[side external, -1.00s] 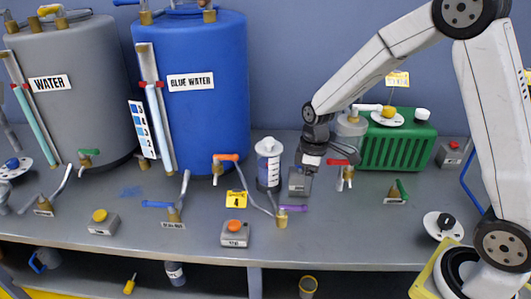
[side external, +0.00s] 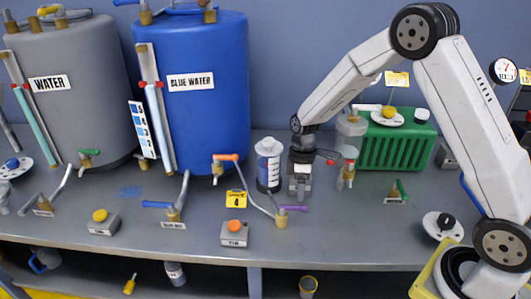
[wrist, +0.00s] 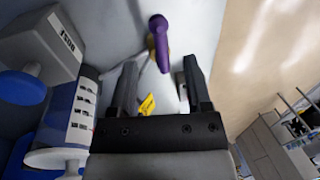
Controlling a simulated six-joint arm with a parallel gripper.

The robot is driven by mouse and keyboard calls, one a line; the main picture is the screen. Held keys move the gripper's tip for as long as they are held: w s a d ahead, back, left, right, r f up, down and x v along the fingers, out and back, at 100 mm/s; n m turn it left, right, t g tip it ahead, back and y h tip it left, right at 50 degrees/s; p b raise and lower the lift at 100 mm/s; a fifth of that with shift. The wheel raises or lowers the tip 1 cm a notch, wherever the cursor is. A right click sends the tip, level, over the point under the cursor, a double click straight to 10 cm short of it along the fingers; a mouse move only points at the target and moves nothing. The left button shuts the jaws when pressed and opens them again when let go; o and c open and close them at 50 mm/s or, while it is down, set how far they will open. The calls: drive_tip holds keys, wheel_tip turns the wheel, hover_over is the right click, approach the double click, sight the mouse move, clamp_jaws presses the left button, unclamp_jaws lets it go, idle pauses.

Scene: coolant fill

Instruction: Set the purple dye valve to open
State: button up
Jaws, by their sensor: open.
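The purple dye valve handle (side external: 293,208) sticks out to the right of its brass valve body (side external: 281,218) on the bench, with a thin bent pipe running up to the left. In the wrist view the purple handle (wrist: 160,42) lies ahead of the fingers, roughly centred between them. My gripper (side external: 299,192) points down just behind the handle and appears apart from it. In the wrist view my gripper (wrist: 160,75) has its two dark fingers spread, with nothing held between them.
A yellow label (side external: 236,199) and a box with an orange button (side external: 235,232) are left of the purple valve.

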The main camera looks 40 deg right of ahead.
sight(293, 209)
drive_tip(key=shift+s+a+f, duration=0.1)
drive_tip(key=shift+f, duration=0.7)
drive_tip(key=shift+s+a+f, duration=0.15)
drive_tip(key=shift+f, duration=0.65)
drive_tip(key=shift+s+a+f, duration=0.1)
drive_tip(key=shift+f, duration=0.7)
clamp_jaws()
